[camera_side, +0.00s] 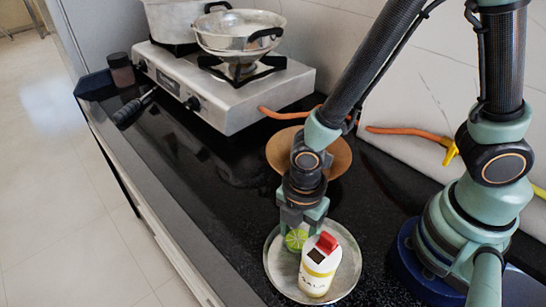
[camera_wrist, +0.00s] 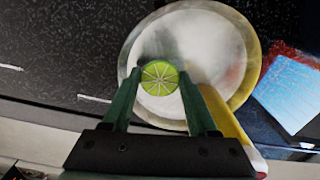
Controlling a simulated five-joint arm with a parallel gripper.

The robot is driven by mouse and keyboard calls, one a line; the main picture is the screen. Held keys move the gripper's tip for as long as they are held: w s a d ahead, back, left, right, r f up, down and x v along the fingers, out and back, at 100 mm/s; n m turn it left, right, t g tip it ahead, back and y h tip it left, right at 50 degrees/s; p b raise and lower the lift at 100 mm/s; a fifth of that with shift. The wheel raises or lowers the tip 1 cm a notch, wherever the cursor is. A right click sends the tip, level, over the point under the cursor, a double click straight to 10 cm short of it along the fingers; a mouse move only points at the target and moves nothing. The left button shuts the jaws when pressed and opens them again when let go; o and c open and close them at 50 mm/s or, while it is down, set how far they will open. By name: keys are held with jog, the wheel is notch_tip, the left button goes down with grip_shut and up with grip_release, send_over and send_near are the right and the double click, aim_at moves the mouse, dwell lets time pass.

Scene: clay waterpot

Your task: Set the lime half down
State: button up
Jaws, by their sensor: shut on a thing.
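The lime half (camera_side: 296,240) is small and green, with its pale cut face showing. It also shows in the wrist view (camera_wrist: 160,78), between my two green fingers. My gripper (camera_side: 299,228) is shut on it, pointing down over the left back part of a round metal plate (camera_side: 276,283). The plate fills the upper middle of the wrist view (camera_wrist: 215,40). The lime half is at or just above the plate; I cannot tell whether it touches.
A white canister (camera_side: 317,280) with a red top stands on the plate, close right of the lime half. A brown clay dish (camera_side: 337,158) lies behind my gripper. A stove (camera_side: 225,95) with pots stands at the back. The dark counter (camera_side: 190,165) is clear at left.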

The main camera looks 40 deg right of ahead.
aim_at(297, 238)
jog(key=shift+f, duration=0.15)
jog(key=o, duration=1.3)
notch_tip(297, 238, up, 12)
jog(key=w+d+r+m+t, duration=0.2)
jog(key=d+r+m, duration=0.2)
jog(key=d+m, duration=0.1)
jog(key=w+d+r+m+t, duration=0.1)
jog(key=w+d+r+m, duration=0.1)
jog(key=d+r+m, duration=0.2)
jog(key=w+d+r+m+t, duration=0.2)
jog(key=d+r+m, duration=0.1)
jog(key=d+m, duration=0.5)
jog(key=shift+w+r+m+t, duration=0.15)
jog(key=shift+r+m, duration=0.05)
jog(key=shift+m, duration=0.5)
jog(key=shift+w+r+m+t, duration=0.1)
jog(key=shift+r+m+t, duration=0.1)
jog(key=shift+m, duration=0.5)
